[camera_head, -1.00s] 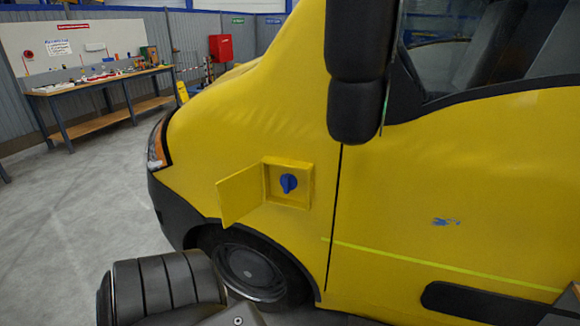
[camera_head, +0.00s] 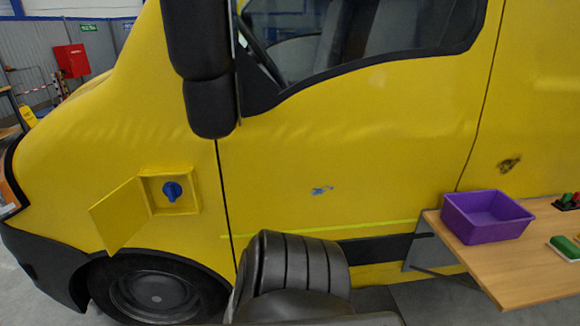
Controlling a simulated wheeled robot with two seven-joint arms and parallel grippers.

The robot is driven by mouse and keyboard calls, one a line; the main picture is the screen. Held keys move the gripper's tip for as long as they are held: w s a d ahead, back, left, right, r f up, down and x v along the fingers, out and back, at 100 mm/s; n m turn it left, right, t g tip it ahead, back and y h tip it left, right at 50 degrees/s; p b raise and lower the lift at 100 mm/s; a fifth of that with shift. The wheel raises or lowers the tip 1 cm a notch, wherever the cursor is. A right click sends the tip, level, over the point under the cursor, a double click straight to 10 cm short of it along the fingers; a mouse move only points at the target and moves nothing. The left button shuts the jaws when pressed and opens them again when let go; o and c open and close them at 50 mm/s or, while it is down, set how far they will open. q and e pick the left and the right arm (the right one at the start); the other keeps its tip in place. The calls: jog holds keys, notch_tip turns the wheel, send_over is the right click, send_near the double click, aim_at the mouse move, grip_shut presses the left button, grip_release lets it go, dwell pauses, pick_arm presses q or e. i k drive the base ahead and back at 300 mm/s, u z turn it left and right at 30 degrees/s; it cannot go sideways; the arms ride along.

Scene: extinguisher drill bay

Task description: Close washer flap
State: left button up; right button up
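The washer flap (camera_head: 120,214) is a yellow square door on the side of a yellow van (camera_head: 330,160). It stands open, swung out to the left of its shallow recess (camera_head: 170,207). A blue cap or knob (camera_head: 172,191) sits inside the recess. The flap is above the front wheel. A dark segmented link of my own arm shows at the bottom middle, apart from the flap and to its right. Neither gripper can be seen.
A wooden table (camera_head: 520,270) stands at the right beside the van, with a purple bin (camera_head: 487,216) and small green items (camera_head: 566,247) on it. A black wing mirror (camera_head: 205,70) hangs above and right of the flap. A red cabinet (camera_head: 71,61) stands at the back left.

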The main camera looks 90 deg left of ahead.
aim_at(118, 216)
jog(key=k, duration=2.65)
jog(key=u, duration=1.5)
jog(key=k, duration=1.3)
jog(key=u, duration=0.05)
jog(key=i, duration=0.5)
jog(key=u, duration=0.9)
jog(key=i, duration=0.75)
jog(key=z, duration=0.1)
